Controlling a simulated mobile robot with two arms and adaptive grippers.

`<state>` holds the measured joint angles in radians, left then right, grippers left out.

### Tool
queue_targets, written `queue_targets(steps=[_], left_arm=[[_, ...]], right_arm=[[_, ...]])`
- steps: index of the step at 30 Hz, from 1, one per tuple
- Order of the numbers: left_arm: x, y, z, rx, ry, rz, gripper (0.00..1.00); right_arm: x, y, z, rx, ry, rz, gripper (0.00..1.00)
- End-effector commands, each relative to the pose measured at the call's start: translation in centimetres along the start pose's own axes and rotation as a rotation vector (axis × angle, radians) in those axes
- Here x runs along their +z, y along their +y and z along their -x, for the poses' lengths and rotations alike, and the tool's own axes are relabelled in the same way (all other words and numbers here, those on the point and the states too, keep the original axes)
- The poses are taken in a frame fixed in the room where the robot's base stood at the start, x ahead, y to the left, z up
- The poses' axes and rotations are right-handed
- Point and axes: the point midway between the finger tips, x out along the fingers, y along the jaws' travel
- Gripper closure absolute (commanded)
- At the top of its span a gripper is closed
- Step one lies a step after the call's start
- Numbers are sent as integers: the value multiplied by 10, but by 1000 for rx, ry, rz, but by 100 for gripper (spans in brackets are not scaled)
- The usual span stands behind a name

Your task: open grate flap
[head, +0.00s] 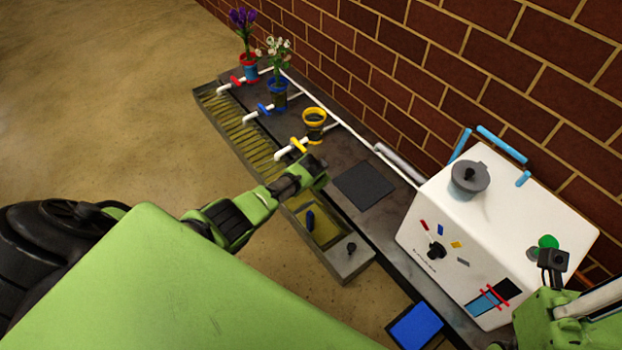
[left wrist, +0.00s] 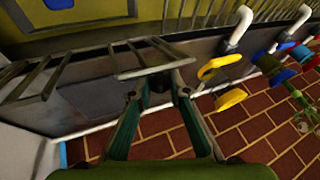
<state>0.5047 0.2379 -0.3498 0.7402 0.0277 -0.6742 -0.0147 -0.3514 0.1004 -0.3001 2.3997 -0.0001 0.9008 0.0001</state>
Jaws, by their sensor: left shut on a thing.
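My left gripper (head: 312,178) is over the front part of the trough (head: 352,264) in the head view. In the left wrist view its fingers (left wrist: 160,84) are shut on the near edge of a barred metal grate flap (left wrist: 98,70). The flap looks tilted, with its bars spread to both sides of the fingers. In the head view my gripper and wrist largely hide the flap. The basin below shows a yellowish floor and a blue piece (head: 310,220). My right gripper (head: 553,264) is beside the white machine at the right edge; its fingers are unclear.
Pipes with red, blue and yellow valves (head: 298,145) run above the fixed grate (head: 238,118). Purple flowers (head: 242,20), white flowers (head: 277,48) and a yellow cup (head: 314,120) stand behind. A dark pad (head: 364,186) and the white machine (head: 505,225) lie to the right.

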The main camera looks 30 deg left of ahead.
Motion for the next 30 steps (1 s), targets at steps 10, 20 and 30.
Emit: queue_targets(steps=[10,20,30], left_arm=[[-22,4,-9,0,16,2,100],[-27,5,-10,0,18,2,100],[-28,6,-10,2,20,3,74]], right_arm=[[2,0,11,0,0,0,100],[3,0,12,0,-1,-1,100],[3,0,12,0,0,0,100]])
